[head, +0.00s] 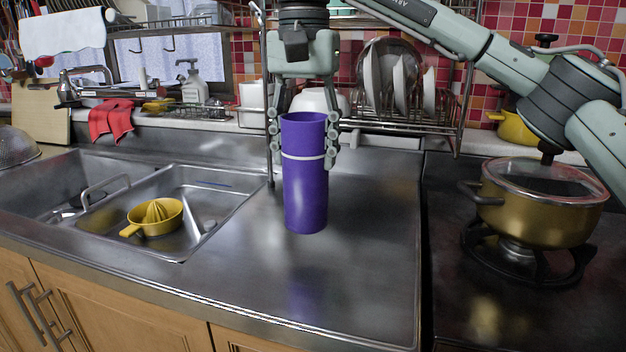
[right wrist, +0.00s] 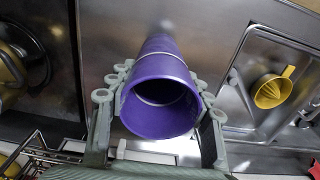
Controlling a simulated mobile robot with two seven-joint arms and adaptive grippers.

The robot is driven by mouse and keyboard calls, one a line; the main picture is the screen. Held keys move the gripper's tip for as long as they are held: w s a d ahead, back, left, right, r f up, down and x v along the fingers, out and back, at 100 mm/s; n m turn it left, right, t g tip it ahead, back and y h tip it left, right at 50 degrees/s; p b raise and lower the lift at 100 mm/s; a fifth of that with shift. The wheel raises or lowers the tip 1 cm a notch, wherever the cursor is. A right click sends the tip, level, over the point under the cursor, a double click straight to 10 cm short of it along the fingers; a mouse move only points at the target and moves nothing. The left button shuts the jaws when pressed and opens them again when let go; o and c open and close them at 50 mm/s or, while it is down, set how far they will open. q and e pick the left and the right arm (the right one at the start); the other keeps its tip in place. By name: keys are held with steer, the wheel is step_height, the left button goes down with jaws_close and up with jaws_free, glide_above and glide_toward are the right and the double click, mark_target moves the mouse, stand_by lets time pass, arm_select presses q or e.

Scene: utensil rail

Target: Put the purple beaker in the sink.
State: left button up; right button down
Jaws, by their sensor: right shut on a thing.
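The purple beaker (head: 305,195) is tall, with a white band, and stands upright over the steel counter right of the sink. I cannot tell for sure whether its base touches the counter. My right gripper (head: 304,150) comes from above, its fingers shut on the beaker's two sides near the band. In the right wrist view I look into the beaker's open mouth (right wrist: 160,105) between the fingers. The sink (head: 185,185) has two basins at the left; a yellow juicer (head: 153,217) lies in the nearer right one. My left gripper is not in view.
A pot with a glass lid (head: 540,205) stands on the stove at the right. A dish rack (head: 400,120) with plates is behind the counter. A red cloth (head: 110,118) hangs behind the sink. The counter in front of the beaker is clear.

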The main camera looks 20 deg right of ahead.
mark_target(313, 177)
steer(key=shift+d+f, duration=0.5)
steer(key=shift+d, duration=0.05)
step_height(313, 177, down, 3)
steer(key=shift+f+b, duration=0.2)
steer(key=shift+b, duration=0.1)
steer(key=shift+f, duration=0.3)
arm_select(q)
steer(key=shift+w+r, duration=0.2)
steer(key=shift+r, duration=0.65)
arm_select(e)
steer(key=c, duration=0.7)
jaws_free()
